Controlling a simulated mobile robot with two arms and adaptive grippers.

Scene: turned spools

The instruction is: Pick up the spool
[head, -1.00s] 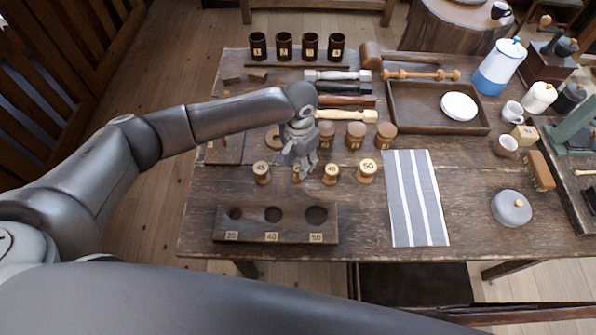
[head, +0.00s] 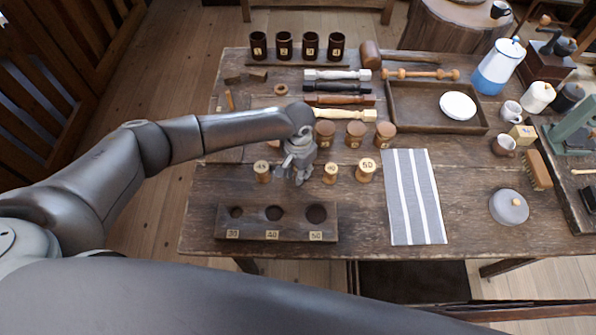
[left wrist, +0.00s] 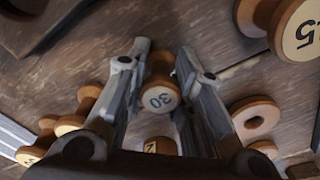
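My left gripper (head: 298,180) points down among a row of small wooden spools on the table. In the left wrist view its fingers (left wrist: 161,52) are spread, with a light wooden spool marked 30 (left wrist: 159,94) between them. I cannot tell whether they touch it. In the head view the gripper hides that spool. Another spool (head: 262,171) stands to its left; a spool (head: 330,173) and a wider spool marked 50 (head: 366,170) stand to its right. My right gripper is out of view.
A striped cloth (head: 415,197) is to the right. Numbered wooden pieces (head: 356,134) and turned handles (head: 345,114) lie behind. A tray (head: 420,121) holds a white disc.

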